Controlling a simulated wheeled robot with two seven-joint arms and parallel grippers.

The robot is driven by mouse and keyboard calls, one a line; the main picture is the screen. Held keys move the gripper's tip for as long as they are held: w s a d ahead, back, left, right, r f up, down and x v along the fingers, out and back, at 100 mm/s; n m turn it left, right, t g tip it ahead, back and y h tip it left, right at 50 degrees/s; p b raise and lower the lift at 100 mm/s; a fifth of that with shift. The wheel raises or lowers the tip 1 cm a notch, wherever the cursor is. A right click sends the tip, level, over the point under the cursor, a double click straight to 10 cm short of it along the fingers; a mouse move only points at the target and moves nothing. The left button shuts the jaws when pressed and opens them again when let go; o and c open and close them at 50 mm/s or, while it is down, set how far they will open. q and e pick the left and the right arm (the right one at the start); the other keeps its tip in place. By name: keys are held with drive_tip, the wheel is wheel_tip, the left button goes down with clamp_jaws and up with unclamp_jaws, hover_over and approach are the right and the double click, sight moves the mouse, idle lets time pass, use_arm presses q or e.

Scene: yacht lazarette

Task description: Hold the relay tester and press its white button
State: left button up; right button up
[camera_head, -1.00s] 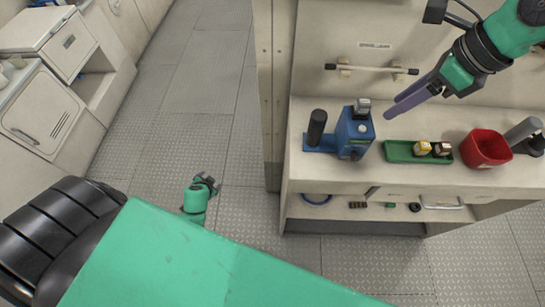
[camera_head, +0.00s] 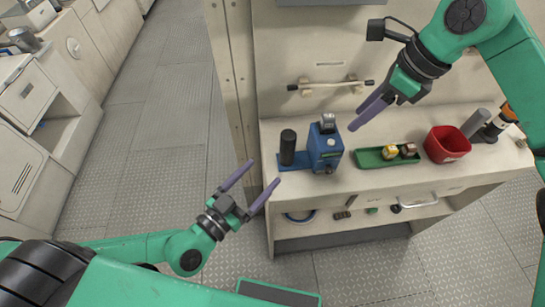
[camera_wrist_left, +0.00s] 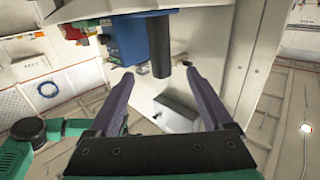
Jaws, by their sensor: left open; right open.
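The relay tester is a blue device (camera_head: 325,155) with an upright black cylindrical handle (camera_head: 287,148) at its left, standing on the counter. A small pale round spot, perhaps the white button, shows on its blue body; it is too small to be sure. The wrist view also shows the blue body (camera_wrist_left: 125,40) and black handle (camera_wrist_left: 159,45) beyond the fingers. My left gripper (camera_head: 257,179) is open and empty, in front of the counter's left end, below and left of the handle. My right gripper (camera_head: 357,118) is open and empty, above the counter, right of the tester.
A green tray (camera_head: 372,161) with small yellow and brown parts lies right of the tester. Beyond it are a red bin (camera_head: 446,144) and a grey cylinder (camera_head: 475,123). A rail (camera_head: 330,84) is on the back panel. A lower shelf (camera_head: 330,228) holds small items. The floor at left is clear.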

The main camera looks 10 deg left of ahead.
sight(283, 151)
use_arm(q)
drive_tip(key=x, duration=1.1)
drive_tip(key=shift+w+d, duration=0.15)
drive_tip(key=shift+w, duration=0.15)
drive_tip(key=shift+s, duration=0.1)
clamp_jaws()
use_arm(e)
clamp_jaws()
use_arm(q)
drive_tip(key=shift+f, duration=0.1)
idle(0.9)
